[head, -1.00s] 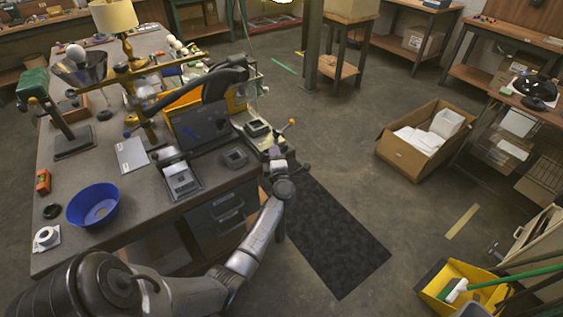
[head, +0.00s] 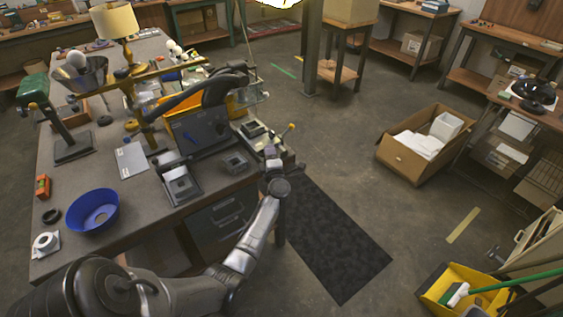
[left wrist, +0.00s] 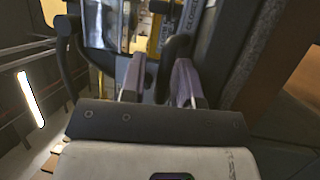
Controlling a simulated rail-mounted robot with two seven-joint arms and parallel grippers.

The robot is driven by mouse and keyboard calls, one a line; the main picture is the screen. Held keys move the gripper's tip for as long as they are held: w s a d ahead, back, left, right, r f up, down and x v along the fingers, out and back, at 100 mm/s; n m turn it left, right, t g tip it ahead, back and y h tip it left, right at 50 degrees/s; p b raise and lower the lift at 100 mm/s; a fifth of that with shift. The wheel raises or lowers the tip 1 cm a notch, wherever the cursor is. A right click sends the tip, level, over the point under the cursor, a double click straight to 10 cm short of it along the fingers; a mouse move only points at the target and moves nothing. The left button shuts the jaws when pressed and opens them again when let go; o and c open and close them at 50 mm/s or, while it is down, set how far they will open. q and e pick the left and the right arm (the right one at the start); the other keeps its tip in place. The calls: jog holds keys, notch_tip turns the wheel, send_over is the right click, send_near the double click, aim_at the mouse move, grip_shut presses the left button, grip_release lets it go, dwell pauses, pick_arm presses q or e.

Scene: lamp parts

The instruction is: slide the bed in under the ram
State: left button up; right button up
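A pale bed-like plate (head: 262,141) with a dark square block on it lies at the right end of the workbench (head: 140,195). A black curved machine arm (head: 215,90) rises behind it; I cannot clearly pick out the ram. My left gripper (head: 271,152) is at the bench's right edge, close beside the plate's near side. In the left wrist view its two fingers (left wrist: 158,80) stand apart, with a dark curved handle (left wrist: 175,52) between or just beyond them. Whether they touch it is unclear. My right gripper is out of view.
A blue bowl (head: 93,211), a grey square device (head: 180,184), a white sheet (head: 131,158) and a small dark block (head: 235,163) lie on the bench. A black mat (head: 335,245) covers the floor right of it. A cardboard box (head: 420,145) stands farther right.

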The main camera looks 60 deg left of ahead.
pick_arm(q)
jog(key=shift+w+d+f, duration=0.1)
jog(key=shift+d+f, duration=0.1)
jog(key=shift+f, duration=0.1)
jog(key=w+d+r+p+v, duration=0.1)
jog(key=v, duration=1)
jog(key=w+r+v, duration=0.1)
jog(key=w+v, duration=0.1)
jog(key=v, duration=0.8)
jog(key=w+d+r+m+t+h, duration=0.2)
jog(key=w+d+m+t+h, duration=0.7)
jog(key=m+h, duration=0.5)
jog(key=shift+m+t, duration=1.2)
jog(key=shift+t, duration=0.2)
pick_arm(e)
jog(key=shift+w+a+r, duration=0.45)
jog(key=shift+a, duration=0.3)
pick_arm(q)
jog(key=shift+w+d+r, duration=0.1)
jog(key=shift+w, duration=0.05)
